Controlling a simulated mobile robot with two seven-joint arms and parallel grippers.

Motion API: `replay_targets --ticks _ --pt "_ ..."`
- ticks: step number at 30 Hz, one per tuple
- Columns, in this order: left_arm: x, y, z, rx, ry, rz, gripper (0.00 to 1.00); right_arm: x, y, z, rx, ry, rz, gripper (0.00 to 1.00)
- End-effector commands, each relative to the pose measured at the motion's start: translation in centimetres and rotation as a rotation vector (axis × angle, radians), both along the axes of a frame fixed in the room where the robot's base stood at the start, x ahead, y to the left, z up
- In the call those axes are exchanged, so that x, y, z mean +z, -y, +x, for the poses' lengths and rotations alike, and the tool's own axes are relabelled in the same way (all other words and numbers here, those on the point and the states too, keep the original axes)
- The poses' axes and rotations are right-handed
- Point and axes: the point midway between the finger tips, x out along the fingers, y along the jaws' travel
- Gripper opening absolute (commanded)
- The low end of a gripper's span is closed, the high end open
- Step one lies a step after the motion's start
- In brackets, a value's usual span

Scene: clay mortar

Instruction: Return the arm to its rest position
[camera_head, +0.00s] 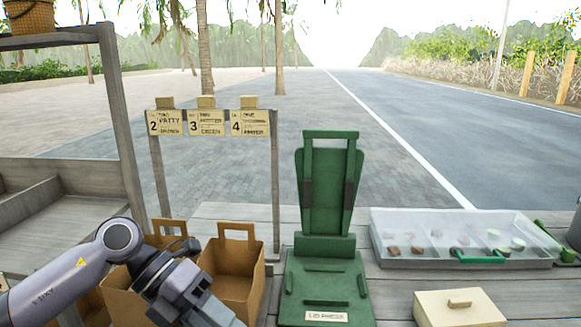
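My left arm comes in from the lower left. Its gripper (208,306) points down and to the right, in front of the brown paper bags. The fingertips are near the bottom edge, and I cannot tell whether they are apart or closed, or whether they hold anything. One paper bag (238,262) with an upright handle stands just right of the gripper. Another paper bag (124,300) is partly hidden behind my arm. My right gripper does not show clearly in this view.
A green press-like stand (325,262) with a raised lid is at centre. A clear-lidded tray (400,262) holding several small pieces stands right of it. A cream box (458,308) is in front. A sign rack (274,170) rises behind the bags. Wooden shelving (118,120) stands left.

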Motion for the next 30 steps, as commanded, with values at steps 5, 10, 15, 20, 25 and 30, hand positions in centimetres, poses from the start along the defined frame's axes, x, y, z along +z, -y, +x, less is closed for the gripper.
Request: replay_targets --ticks 5,10,15,20,25,30 --pt "1.7 5.3 -2.3 0.073 -0.14 -0.382 0.38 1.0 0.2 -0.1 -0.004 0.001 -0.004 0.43" --pt "3.9 7.4 -2.4 0.242 -0.287 -0.704 0.38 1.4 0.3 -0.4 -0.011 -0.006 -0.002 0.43" --pt "4.7 6.9 -1.0 0.496 -0.452 -0.966 0.38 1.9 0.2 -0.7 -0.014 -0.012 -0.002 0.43" --pt "3.2 4.4 0.7 0.802 -0.62 -1.143 0.38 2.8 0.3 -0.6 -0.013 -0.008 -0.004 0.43" --pt "-1.3 0.5 1.5 1.177 -0.809 -1.239 0.38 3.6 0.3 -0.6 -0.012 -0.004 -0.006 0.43" --pt "-8.2 -3.9 -0.3 1.583 -1.007 -1.228 0.38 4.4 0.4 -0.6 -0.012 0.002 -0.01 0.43"
